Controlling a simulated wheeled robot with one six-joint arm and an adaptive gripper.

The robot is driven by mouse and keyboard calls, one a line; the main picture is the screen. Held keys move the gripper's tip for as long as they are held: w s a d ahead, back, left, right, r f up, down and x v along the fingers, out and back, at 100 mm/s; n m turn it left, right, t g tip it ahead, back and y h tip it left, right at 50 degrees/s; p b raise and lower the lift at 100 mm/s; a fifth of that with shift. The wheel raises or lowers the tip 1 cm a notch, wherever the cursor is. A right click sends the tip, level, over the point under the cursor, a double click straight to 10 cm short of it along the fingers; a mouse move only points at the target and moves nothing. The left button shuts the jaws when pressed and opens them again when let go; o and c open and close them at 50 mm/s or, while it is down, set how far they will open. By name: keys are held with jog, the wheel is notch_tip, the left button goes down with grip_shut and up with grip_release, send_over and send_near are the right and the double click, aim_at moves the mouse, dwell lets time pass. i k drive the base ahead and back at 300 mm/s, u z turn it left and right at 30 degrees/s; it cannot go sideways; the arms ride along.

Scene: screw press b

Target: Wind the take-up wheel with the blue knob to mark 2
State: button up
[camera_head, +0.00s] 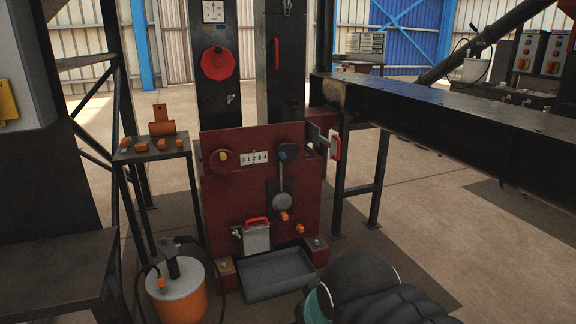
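The red press front (256,190) stands in the middle of the camera_head view. A small blue knob (283,155) sits on a dark round part at its upper right, which looks like the take-up wheel (291,150). A white scale (254,158) marked 0 to 4 lies left of it. I cannot make out a pointer on the scale. A dark red wheel (220,162) with a small orange-yellow knob is left of the scale. My gripper is not in view; only dark rounded arm parts with a teal band show at the bottom, apart from the press.
A grey lever with a round end (282,201) hangs below the blue knob. A red-handled grey plate (257,238) and grey tray (276,276) are lower down. An orange bucket (180,299) and small table (150,149) stand left. A long dark beam (450,112) extends right.

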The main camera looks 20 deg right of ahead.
aim_at(287, 152)
jog(key=u, duration=0.2)
jog(key=i, duration=0.9)
jog(key=z, duration=0.2)
